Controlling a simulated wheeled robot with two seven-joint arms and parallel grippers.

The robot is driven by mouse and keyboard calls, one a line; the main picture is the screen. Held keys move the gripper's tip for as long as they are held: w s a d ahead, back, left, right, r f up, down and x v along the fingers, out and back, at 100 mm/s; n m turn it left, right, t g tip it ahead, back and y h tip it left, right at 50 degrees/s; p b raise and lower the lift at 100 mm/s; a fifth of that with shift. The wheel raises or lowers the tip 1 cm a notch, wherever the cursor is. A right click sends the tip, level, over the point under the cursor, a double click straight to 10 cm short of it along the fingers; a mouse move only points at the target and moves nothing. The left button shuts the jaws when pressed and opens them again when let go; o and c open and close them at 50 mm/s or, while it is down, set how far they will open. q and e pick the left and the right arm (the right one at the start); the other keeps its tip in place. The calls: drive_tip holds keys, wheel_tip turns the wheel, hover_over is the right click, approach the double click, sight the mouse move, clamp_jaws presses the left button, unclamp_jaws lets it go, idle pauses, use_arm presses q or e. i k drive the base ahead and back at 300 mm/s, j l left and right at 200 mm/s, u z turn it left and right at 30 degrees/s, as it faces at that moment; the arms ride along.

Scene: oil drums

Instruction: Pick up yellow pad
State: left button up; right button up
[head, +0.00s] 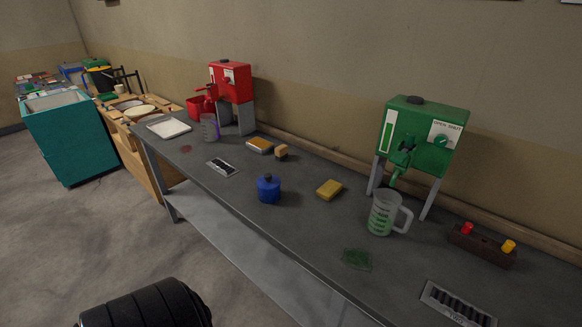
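A yellow pad (329,188) lies flat on the dark grey table (300,228), near the middle of the head view. It sits to the right of a blue lidded pot (269,189) and to the left of the green dispenser (422,140). Nothing touches or covers the pad. A smaller yellow-orange block (281,152) stands farther back, beside a tray with an orange pad (260,146). Neither of my grippers is in view.
A clear measuring jug (383,214) stands under the green dispenser. A green stain (357,259) marks the table in front. A brown block with red and yellow knobs (482,245) is at right. A red dispenser (231,83) stands farther back.

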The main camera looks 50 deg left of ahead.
sight(330, 188)
drive_tip(key=u, duration=1.15)
drive_tip(key=k+j+z, duration=0.1)
drive_tip(key=j, duration=0.5)
